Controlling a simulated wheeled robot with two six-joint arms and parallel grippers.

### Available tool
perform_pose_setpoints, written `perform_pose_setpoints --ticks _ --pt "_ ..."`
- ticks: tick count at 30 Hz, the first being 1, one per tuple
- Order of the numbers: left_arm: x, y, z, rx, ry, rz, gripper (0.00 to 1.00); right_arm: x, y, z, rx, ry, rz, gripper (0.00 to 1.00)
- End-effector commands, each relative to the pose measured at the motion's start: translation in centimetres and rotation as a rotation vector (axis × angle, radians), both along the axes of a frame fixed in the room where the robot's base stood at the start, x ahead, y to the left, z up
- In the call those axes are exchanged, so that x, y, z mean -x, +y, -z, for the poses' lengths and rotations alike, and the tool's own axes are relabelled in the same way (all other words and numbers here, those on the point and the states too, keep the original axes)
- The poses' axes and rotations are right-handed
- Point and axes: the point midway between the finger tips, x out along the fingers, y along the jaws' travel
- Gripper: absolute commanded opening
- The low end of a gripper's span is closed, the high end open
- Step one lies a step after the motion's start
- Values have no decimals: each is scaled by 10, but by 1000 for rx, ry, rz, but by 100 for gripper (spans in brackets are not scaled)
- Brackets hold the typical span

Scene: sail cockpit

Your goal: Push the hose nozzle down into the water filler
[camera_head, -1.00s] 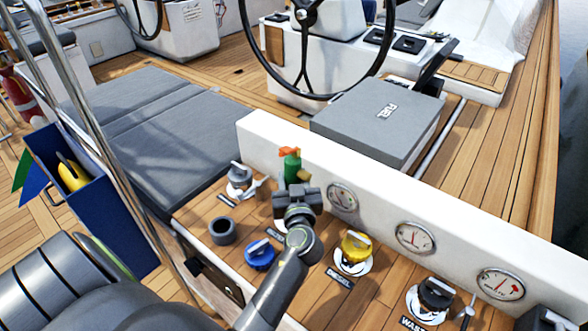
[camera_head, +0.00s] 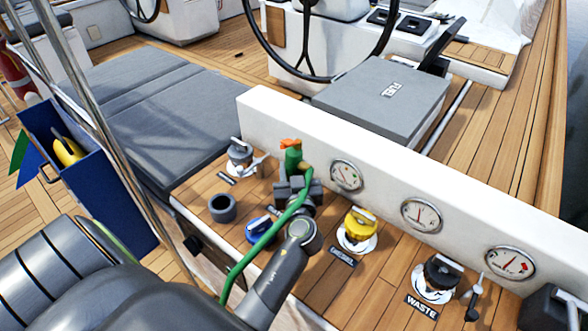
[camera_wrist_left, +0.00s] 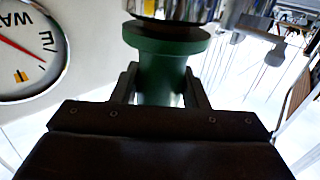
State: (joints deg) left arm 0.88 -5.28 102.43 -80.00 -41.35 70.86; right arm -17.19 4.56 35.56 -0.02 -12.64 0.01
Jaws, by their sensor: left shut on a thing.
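The green hose nozzle (camera_head: 293,160), with an orange lever on top, stands roughly upright over the filler panel. My left gripper (camera_head: 297,187) is shut on it; the left wrist view shows the nozzle's green body (camera_wrist_left: 162,75) between both fingers. A green flange sits beyond the fingertips, against or close to a shiny metal edge (camera_wrist_left: 170,10). A green hose (camera_head: 262,240) runs from the nozzle across my arm. A blue cap (camera_head: 260,229) lies on the panel just left of the gripper. The water filler cannot be made out; my gripper covers that spot. My right gripper is not in view.
On the wooden panel are a grey cup (camera_head: 222,208), a grey cap (camera_head: 240,152), the yellow diesel cap (camera_head: 360,226) and the black waste cap (camera_head: 442,272). A white coaming with gauges (camera_head: 346,176) stands close behind. A steel rail (camera_head: 105,130) and blue box (camera_head: 90,185) are left.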

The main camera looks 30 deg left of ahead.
Motion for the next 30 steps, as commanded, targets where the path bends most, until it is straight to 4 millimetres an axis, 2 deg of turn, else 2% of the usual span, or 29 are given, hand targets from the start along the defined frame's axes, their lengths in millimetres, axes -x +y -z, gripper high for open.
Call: perform_pose_setpoints --ticks 30 --pt "0 0 -2 -1 -3 0 3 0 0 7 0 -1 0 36"
